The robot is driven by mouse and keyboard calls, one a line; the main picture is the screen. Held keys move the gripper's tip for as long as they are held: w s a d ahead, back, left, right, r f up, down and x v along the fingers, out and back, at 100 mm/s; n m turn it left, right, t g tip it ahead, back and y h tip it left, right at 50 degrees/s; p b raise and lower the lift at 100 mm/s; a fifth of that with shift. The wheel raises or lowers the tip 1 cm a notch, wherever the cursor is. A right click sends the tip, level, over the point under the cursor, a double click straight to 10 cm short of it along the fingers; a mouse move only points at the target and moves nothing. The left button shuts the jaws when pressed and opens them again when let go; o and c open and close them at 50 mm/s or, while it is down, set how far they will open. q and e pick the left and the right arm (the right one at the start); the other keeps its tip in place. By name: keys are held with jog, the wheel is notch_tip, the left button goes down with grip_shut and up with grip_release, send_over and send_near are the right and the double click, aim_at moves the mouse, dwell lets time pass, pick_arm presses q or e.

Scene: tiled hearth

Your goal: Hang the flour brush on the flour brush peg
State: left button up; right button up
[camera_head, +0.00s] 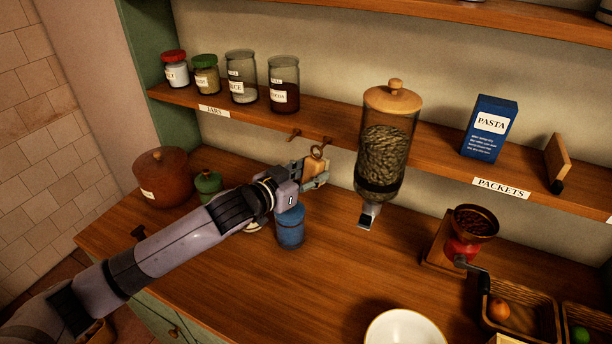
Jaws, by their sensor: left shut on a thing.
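My left gripper (312,182) reaches in from the left and is shut on the flour brush (314,166), a small wooden piece with a ring at its top. The gripper hides much of the brush. Two short wooden pegs stick out below the shelf edge, a left peg (295,134) and a right peg (326,142). The brush's ring is close to the right peg; I cannot tell whether it is around the peg or just in front of it. No peg label is readable. My right gripper is not in view.
A hanging glass dispenser (386,145) is close to the right of the gripper. A blue canister (291,228) stands below it. A brown pot (163,178) and a green jar (208,184) stand left. A grinder (464,240) and white bowl (405,330) stand right and in front.

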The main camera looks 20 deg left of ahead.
pick_arm(q)
jog(key=shift+w+d+p, duration=0.2)
jog(key=shift+w, duration=0.7)
jog(key=shift+w+d+p, duration=0.2)
jog(key=shift+w, duration=0.65)
jog(key=shift+w+f, duration=0.2)
jog(key=shift+f, duration=0.25)
jog(key=o, duration=1.2)
jog(key=shift+s, duration=0.1)
jog(key=shift+p+v, duration=1.2)
jog(key=shift+v, duration=0.95)
